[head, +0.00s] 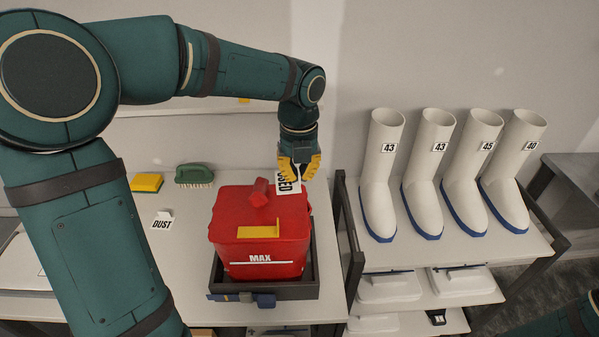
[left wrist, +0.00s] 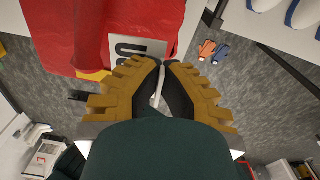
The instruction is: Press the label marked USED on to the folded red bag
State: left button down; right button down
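The red bag (head: 229,249) sits in a dark tray (head: 290,292) on the bench, with a white MAX line, a yellow strip and a red twisted piece on top. The USED label (head: 287,187), white with black letters, is at the bag's back right corner, partly hidden by my left gripper (head: 299,172). In the left wrist view, my left gripper (left wrist: 161,62) is shut on a white tab of the label (left wrist: 140,47), which lies over the bag's red surface (left wrist: 85,35). I cannot tell whether label and bag touch. My right gripper is out of view.
A DUST label (head: 162,221) stands left of the bag, below a yellow sponge (head: 147,182) and a green brush (head: 194,175). White boots (head: 380,180) stand on the rack to the right. The bench around the DUST label is mostly clear.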

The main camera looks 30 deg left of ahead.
aim_at(298, 201)
pick_arm(q)
jog(key=shift+w+a, duration=0.1)
jog(key=shift+w, duration=0.15)
jog(key=shift+s+r, duration=0.1)
jog(key=shift+s, duration=0.05)
jog(key=shift+p, duration=0.3)
notch_tip(298, 201, down, 2)
jog(key=shift+f+b, duration=0.2)
jog(key=shift+b, duration=0.45)
jog(key=shift+f+b, duration=0.85)
jog(key=shift+f, duration=1)
jog(key=shift+f+b, duration=0.3)
jog(key=shift+f, duration=0.3)
